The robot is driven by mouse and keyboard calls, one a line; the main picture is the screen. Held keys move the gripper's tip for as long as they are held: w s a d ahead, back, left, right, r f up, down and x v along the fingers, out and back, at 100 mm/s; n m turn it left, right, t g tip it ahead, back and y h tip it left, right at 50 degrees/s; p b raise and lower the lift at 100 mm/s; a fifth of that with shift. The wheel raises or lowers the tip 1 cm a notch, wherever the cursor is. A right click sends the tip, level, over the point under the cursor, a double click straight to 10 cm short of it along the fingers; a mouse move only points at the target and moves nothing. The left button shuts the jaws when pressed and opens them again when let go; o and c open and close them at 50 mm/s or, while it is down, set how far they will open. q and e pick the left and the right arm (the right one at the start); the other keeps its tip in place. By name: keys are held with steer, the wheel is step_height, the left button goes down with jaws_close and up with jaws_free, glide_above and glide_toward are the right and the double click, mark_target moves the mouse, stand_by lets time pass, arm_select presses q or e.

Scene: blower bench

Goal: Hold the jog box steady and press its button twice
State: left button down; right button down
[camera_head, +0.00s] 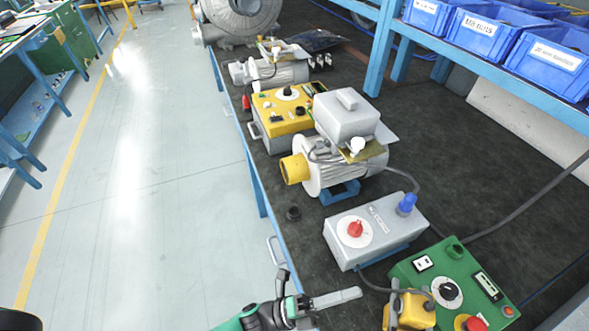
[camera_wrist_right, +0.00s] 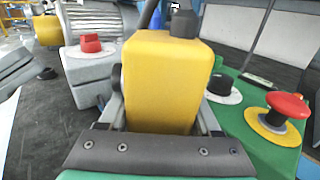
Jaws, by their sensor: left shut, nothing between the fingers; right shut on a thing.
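The yellow jog box (camera_head: 415,311) is at the bottom of the head view, in front of the green control box. In the right wrist view the jog box (camera_wrist_right: 160,85) stands roughly upright, with a black button (camera_wrist_right: 184,23) on top. My right gripper (camera_wrist_right: 160,125) is shut on the jog box, with a finger at each side; in the head view it is mostly cut off by the lower edge. My left gripper (camera_head: 350,295) is shut and empty, its fingers pointing right toward the jog box with a gap between.
A green control box (camera_head: 408,268) with a dial and a red mushroom button (camera_wrist_right: 287,105) stands right beside the jog box. A grey box (camera_head: 342,252) with a red knob is behind. A motor (camera_head: 335,175) stands farther back. A black cable runs near the jog box.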

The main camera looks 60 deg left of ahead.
mark_target(398, 305)
stand_by(0.4)
arm_select(q)
steer(key=s+a, duration=0.2)
steer(key=a, duration=0.1)
steer(key=shift+s, duration=0.2)
steer(key=w+d, duration=0.5)
steer(key=d, duration=0.2)
steer(key=shift+w, duration=0.25)
steer(key=shift+d, duration=0.1)
stand_by(2.0)
steer(key=shift+w+d, duration=0.25)
